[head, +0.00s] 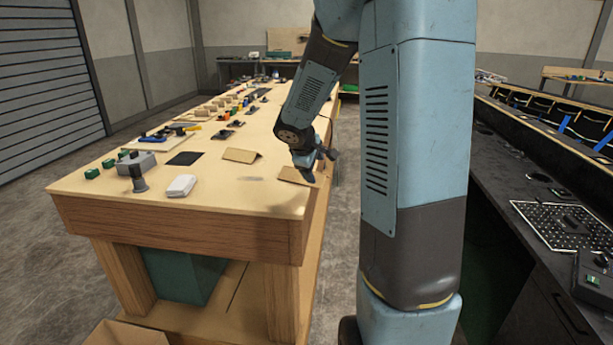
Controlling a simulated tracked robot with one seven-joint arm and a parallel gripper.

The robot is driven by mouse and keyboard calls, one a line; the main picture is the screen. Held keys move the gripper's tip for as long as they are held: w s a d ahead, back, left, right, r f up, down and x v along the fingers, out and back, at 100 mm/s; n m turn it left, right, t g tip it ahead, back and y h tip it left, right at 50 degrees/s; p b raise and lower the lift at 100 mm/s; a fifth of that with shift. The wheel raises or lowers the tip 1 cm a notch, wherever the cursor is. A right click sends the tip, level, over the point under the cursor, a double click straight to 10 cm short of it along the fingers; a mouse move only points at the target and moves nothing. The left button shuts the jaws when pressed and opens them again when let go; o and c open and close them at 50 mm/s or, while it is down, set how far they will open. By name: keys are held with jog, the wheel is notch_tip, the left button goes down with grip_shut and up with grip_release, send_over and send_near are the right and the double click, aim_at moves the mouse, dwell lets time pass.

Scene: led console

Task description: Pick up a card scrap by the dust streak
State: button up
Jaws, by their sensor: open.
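A tan card scrap (290,175) lies on the wooden workbench (200,205) near its right edge, partly hidden by my gripper. A second, folded tan card scrap (240,155) lies farther back and left. A faint grey dust streak (251,179) lies on the bench top, just left of the first scrap and in front of the second. My gripper (309,172) is open at the bench's right edge, above or beside the first scrap. The view does not show whether it touches the scrap. Nothing shows between its fingers, which are small and partly hidden.
Several tools and small blocks fill the bench's far part. A dark counter (500,165) runs along the right.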

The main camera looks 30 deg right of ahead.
aim_at(320, 180)
jog(key=shift+x, duration=3.7)
jog(key=shift+a+f, duration=0.1)
jog(key=shift+a, duration=0.05)
jog(key=shift+s, duration=0.1)
jog(key=c, duration=0.8)
